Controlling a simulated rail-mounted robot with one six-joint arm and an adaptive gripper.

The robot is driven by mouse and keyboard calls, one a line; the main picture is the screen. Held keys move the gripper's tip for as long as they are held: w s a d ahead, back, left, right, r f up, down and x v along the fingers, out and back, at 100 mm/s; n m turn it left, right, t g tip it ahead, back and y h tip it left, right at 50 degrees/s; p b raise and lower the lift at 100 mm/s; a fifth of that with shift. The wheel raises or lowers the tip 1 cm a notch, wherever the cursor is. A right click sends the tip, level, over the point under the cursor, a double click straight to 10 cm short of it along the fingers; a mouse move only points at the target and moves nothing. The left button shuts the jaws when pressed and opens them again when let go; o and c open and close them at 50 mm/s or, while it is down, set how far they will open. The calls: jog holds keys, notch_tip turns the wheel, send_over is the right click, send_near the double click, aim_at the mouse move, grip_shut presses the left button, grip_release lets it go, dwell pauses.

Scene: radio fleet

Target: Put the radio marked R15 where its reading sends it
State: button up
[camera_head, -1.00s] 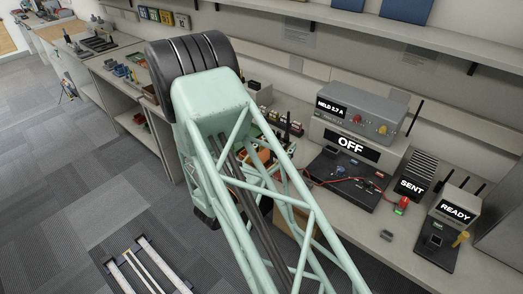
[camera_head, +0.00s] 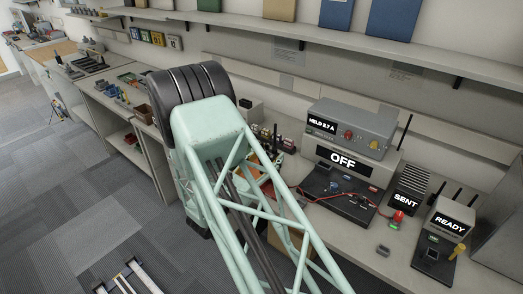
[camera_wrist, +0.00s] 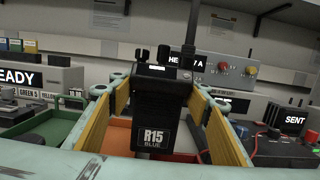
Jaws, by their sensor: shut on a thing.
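In the wrist view the radio R15 (camera_wrist: 158,128) is black and upright, with knobs and an antenna on top. Its label reads "R15 BLUE". My gripper (camera_wrist: 159,98) is shut on it, with a yellow-lined finger at each side. In the head view my own arm hides the gripper and the radio. A bench unit (camera_head: 350,127) shows "HELD 2.7 A" above a panel reading "OFF" (camera_head: 342,160). To its right stand a unit marked "SENT" (camera_head: 404,200) and one marked "READY" (camera_head: 453,224).
In the wrist view a green tray (camera_wrist: 62,131) and an orange-red surface (camera_wrist: 118,139) lie below and behind the radio. A red lead (camera_head: 325,196) runs across the bench near the "OFF" unit. A shelf (camera_head: 300,40) overhangs the bench. The bench front has some bare space.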

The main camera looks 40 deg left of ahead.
jog(key=w+a+b, duration=0.1)
jog(key=w+a, duration=0.5)
jog(key=a, duration=0.2)
jog(key=shift+w+f, duration=0.35)
jog(key=shift+f, duration=0.1)
jog(key=shift+w+a+f+b, duration=0.15)
jog(key=shift+f+b, duration=0.15)
jog(key=shift+f, duration=0.6)
jog(key=shift+a+f+b, duration=0.1)
jog(key=shift+f+b, duration=0.15)
jog(key=shift+f, duration=0.6)
jog(key=shift+f, duration=0.15)
jog(key=o, duration=1.1)
jog(key=shift+c, duration=0.2)
jog(key=s, duration=0.4)
jog(key=s+f+p, duration=0.1)
jog(key=s, duration=0.7)
jog(key=shift+a+f, duration=0.1)
jog(key=shift+f, duration=0.2)
